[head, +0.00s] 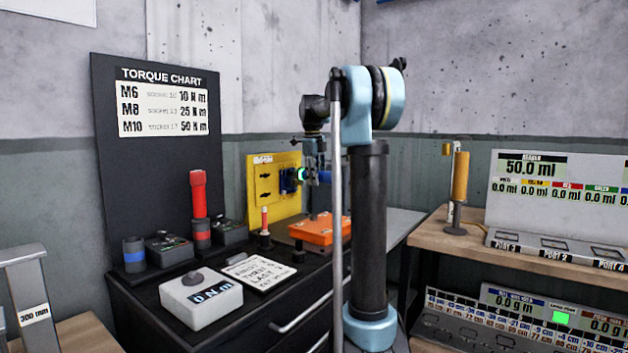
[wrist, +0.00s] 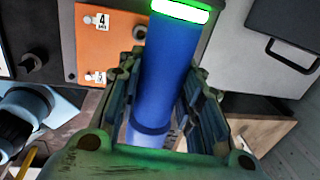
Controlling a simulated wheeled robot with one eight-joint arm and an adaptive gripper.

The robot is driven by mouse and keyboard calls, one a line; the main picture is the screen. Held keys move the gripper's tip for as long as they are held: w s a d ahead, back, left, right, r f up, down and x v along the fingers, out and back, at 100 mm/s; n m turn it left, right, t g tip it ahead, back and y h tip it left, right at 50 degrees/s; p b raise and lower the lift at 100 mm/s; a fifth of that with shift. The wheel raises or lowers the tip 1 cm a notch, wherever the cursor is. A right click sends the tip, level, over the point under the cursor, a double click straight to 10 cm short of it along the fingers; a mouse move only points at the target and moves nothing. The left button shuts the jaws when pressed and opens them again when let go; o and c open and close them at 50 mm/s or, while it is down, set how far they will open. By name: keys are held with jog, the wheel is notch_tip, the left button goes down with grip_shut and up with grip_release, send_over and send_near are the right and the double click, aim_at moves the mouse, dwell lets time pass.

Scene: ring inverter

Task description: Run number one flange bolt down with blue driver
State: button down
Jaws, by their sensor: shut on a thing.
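The blue driver (wrist: 165,75) is a blue cylinder with a lit green band at its far end in the wrist view. My gripper (wrist: 163,100) is shut on it, one finger on each side. In the head view my gripper (head: 314,163) is small and holds the driver (head: 324,177) sideways before the yellow board, with its green light showing. The orange flange plate (head: 318,230) lies on the dark bench below. In the wrist view its corner (wrist: 92,42) shows tags, one reading 4. I cannot make out the number one bolt or any contact with the driver.
A yellow board (head: 262,205) with black arrows stands behind the plate. A white torque box (head: 201,299) and a lettered card (head: 258,272) lie at the bench's front.

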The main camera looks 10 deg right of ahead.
aim_at(324, 177)
jog(key=shift+s+d, duration=1.25)
